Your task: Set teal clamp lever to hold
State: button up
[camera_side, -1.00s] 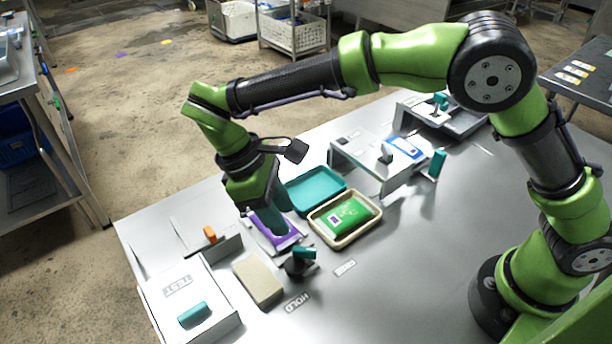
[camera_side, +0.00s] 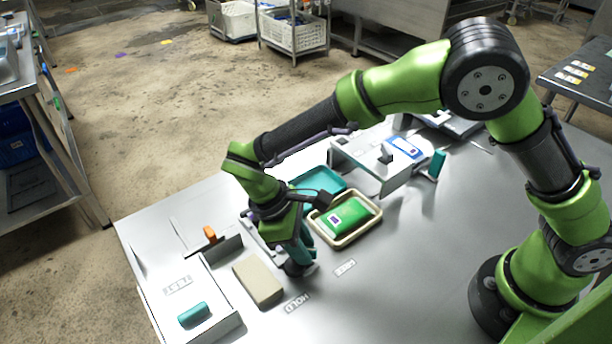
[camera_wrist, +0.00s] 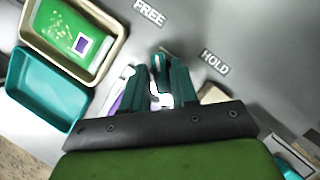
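The teal clamp lever (camera_wrist: 158,63) shows in the wrist view between my gripper's two teal fingers, near their tips. My gripper (camera_wrist: 157,75) is open around it, with a gap visible between the fingers; I cannot tell whether either finger touches the lever. In the side view my gripper (camera_side: 301,262) is down at the lever, and the lever is mostly hidden behind the fingers. The HOLD label (camera_wrist: 215,62) is to the right of the lever in the wrist view, and the FREE label (camera_wrist: 149,12) is above it.
A beige block (camera_side: 258,281) lies close to the left of my gripper. A cream tray (camera_side: 346,236) with a green pouch (camera_side: 352,215) and a teal tray (camera_side: 326,180) stand behind. A white TEST box (camera_side: 210,325) is at front left. The front right table is clear.

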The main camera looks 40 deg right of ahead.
grip_shut()
jog(key=shift+m, duration=0.3)
jog(key=m+y, duration=0.1)
jog(key=m, duration=0.1)
jog(key=shift+w+d+m+g, duration=0.1)
jog(key=shift+m+g, duration=0.2)
jog(key=m+y, duration=0.1)
jog(key=m, duration=0.3)
jog(key=shift+d+m+g+y, duration=0.1)
jog(key=shift+m+g+y, duration=0.2)
jog(key=shift+y, duration=0.1)
jog(key=m+y, duration=0.1)
jog(key=m, duration=0.1)
jog(key=m+y, duration=0.1)
jog(key=m, duration=0.2)
jog(key=shift+d, duration=0.15)
jog(key=m, duration=0.2)
jog(key=m+t+y, duration=0.1)
jog(key=m, duration=0.2)
jog(key=shift+y, duration=0.3)
jog(key=shift+d, duration=0.1)
jog(key=shift+o, duration=1.5)
grip_release()
